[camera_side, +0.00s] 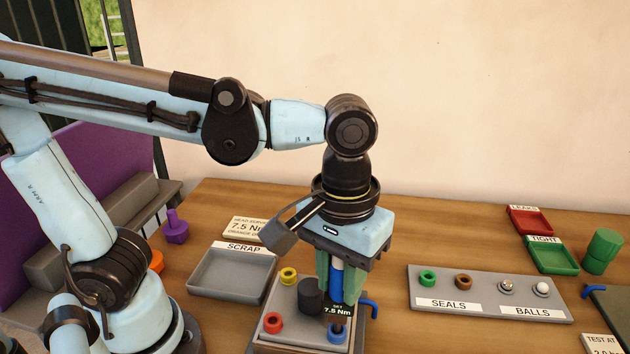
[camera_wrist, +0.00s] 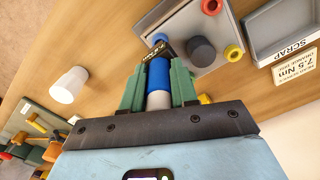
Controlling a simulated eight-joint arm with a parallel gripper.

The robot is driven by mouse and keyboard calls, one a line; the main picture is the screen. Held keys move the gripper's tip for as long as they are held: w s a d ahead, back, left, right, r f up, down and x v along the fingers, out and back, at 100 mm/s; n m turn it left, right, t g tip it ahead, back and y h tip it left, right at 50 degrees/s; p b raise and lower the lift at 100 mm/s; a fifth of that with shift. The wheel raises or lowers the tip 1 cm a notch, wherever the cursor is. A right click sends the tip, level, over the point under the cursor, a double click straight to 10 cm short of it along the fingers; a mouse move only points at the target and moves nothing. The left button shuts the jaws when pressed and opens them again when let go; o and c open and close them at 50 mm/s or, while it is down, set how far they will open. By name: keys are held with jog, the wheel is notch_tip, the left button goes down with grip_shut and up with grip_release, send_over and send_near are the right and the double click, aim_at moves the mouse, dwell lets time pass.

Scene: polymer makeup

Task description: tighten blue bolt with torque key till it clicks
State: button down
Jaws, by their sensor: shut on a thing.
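My gripper (camera_side: 336,292) has green fingers and is shut on the torque key, whose blue and white handle (camera_side: 336,280) stands roughly upright. The key carries a dark label (camera_side: 337,309) reading "SET 7.5 Nm". In the wrist view the key's blue handle (camera_wrist: 158,74) sits between the fingers (camera_wrist: 158,84). The blue bolt (camera_side: 337,334) is a round blue piece at the right front corner of the grey head block (camera_side: 298,336), directly below the key. The label hides the key's lower end, so I cannot tell whether it is seated on the bolt.
On the block are a dark cylinder (camera_side: 311,297), a yellow bolt (camera_side: 288,275) and a red bolt (camera_side: 273,322). A blue hooked piece (camera_side: 368,308) is at its right. The empty scrap tray (camera_side: 229,292) is to the left, the seals and balls tray (camera_side: 455,290) to the right.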

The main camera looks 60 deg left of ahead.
jog(key=shift+r, duration=0.25)
dwell(0.3)
jog(key=shift+r, duration=1.4)
